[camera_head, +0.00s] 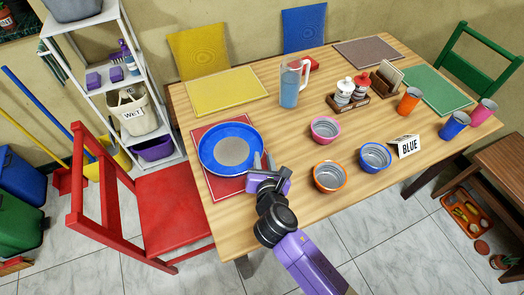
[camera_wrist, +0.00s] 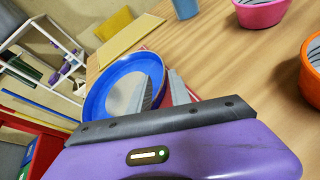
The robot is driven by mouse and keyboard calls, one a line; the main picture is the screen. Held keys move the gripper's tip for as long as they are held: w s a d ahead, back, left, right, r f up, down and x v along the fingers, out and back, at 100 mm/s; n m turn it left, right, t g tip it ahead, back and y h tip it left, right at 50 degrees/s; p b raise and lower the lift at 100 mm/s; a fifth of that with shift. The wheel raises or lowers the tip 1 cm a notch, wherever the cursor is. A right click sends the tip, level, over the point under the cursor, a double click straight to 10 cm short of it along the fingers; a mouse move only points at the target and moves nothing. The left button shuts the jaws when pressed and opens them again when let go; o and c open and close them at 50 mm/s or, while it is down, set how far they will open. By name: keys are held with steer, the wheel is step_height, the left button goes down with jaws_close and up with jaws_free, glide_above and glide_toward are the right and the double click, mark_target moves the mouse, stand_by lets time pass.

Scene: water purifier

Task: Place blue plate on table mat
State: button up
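The blue plate (camera_head: 209,160) has a wide blue rim and a grey-beige centre. It lies over the red table mat (camera_head: 226,188) at the left end of the table, covering most of it. My gripper (camera_head: 263,162) is at the plate's right edge, with its two fingers apart. In the wrist view the plate (camera_wrist: 97,98) is just beyond the fingers (camera_wrist: 163,90); one finger overlaps the rim and the other is outside it. I cannot tell whether the fingers touch the rim.
A yellow mat (camera_head: 225,92), a water pitcher (camera_head: 289,88), a pink bowl (camera_head: 325,129), an orange bowl (camera_head: 330,177) and a blue bowl (camera_head: 375,157) share the table (camera_head: 290,205). A red chair (camera_head: 180,210) stands at the left end. Bare wood lies between plate and pitcher.

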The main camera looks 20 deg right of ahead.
steer(key=v, duration=0.7)
steer(key=s+f+m, duration=0.1)
steer(key=s, duration=0.2)
steer(key=s+f+m+y, duration=0.1)
steer(key=s+m, duration=0.1)
steer(key=s, duration=0.1)
steer(key=s+d+f+m+y, duration=0.1)
steer(key=s+m, duration=0.1)
steer(key=s, duration=0.1)
steer(key=shift+s+d+f+g, duration=0.1)
steer(key=shift+s+g, duration=0.05)
steer(key=shift+g, duration=0.15)
steer(key=s+r+m+y, duration=0.2)
steer(key=s+m, duration=0.6)
steer(key=s, duration=0.2)
steer(key=s+d+r+m+t, duration=0.2)
steer(key=s+r+m, duration=1)
steer(key=r+m, duration=0.2)
steer(key=m, duration=0.2)
steer(key=shift+m+t, duration=0.3)
